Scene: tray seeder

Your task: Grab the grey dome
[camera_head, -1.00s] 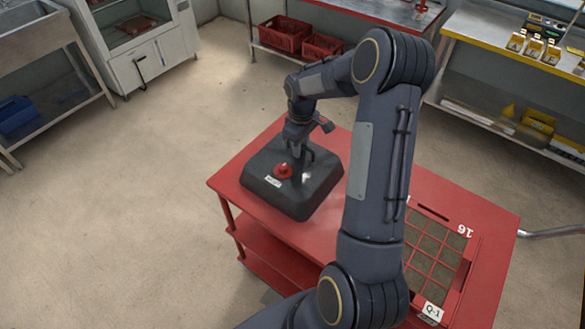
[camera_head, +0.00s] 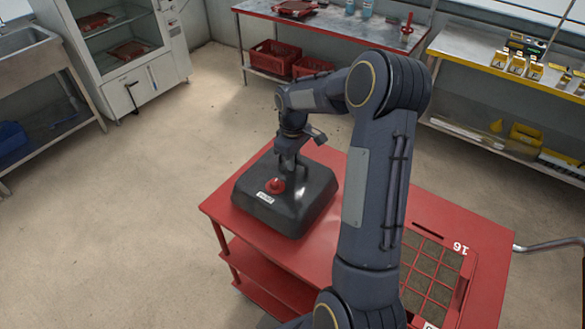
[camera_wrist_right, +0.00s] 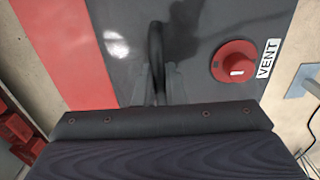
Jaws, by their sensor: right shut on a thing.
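The grey dome (camera_head: 300,215) is a dark, squarish hood above the red cart, with a red knob (camera_head: 275,186) and a VENT label on its top. My right gripper (camera_head: 290,160) reaches down to the top of the dome. In the right wrist view, the gripper (camera_wrist_right: 159,85) is shut on the dome's dark bar handle (camera_wrist_right: 156,45), with a finger on each side. The dome looks roughly level; I cannot tell whether its underside is clear of the cart top. My left gripper is not in view.
The red cart (camera_head: 360,168) also bears a red seed tray (camera_head: 455,285) marked 16, with soil-filled cells, partly hidden by my right arm. A glass-door cabinet (camera_head: 150,85) and a sink are at the back left. Benches stand behind. The floor left of the cart is clear.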

